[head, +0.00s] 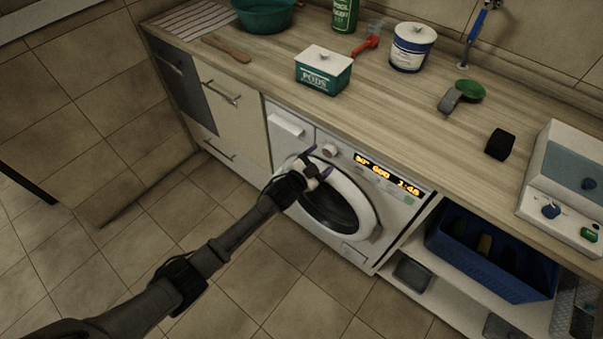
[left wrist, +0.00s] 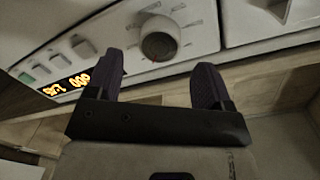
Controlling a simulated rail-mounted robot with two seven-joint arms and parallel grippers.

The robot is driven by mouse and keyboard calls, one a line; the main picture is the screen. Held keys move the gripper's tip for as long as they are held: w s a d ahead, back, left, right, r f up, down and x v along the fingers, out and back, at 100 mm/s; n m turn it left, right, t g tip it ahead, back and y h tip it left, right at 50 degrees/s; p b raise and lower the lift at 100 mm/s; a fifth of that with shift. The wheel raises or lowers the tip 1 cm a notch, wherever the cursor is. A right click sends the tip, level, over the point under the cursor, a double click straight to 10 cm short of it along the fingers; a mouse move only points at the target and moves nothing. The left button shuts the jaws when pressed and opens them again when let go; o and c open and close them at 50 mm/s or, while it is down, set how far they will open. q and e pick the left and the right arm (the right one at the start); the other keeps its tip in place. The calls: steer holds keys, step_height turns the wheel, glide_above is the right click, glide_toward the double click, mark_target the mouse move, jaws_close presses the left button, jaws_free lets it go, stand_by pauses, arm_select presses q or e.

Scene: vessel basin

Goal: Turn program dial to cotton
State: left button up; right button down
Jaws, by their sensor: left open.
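The washing machine (head: 317,205) stands under the counter with its round door shut. Its program dial (head: 330,150) is a grey knob on the front panel, left of the orange lit display (head: 387,174). In the left wrist view the dial (left wrist: 160,45) shows with a small red mark and tick lines around it; the labels are too small to read. My left gripper (head: 318,160) is in front of the panel, just below the dial. In the left wrist view its two dark fingers (left wrist: 158,84) are apart and empty, with the dial beyond the gap, not touched. My right gripper is not in view.
The wooden counter (head: 400,110) above holds a green pods box (head: 323,71), a white and blue tub (head: 411,48) and a grey-topped appliance (head: 568,185). A blue crate (head: 490,268) sits on the shelf at right. The tiled floor in front is clear.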

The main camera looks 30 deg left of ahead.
arm_select(q)
steer(key=p+v, duration=0.1)
steer(key=v, duration=0.9)
steer(key=shift+f, duration=0.1)
